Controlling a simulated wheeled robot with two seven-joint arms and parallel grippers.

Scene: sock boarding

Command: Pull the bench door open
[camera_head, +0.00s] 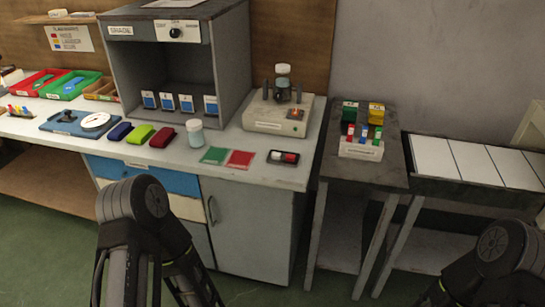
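The bench door (252,232) is a plain grey panel at the front right of the bench's underside, below the white worktop. It looks shut, flush with the bench front. My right arm is at the lower right corner, far from the door. Neither gripper's fingers show in this view.
Blue drawers (173,179) are left of the door, partly hidden by my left arm. A dark side table (362,170) stands right of the bench. The worktop (232,165) holds a grey cabinet (222,75), pouches, cards and a device (278,114). Green floor (262,291) is clear before the door.

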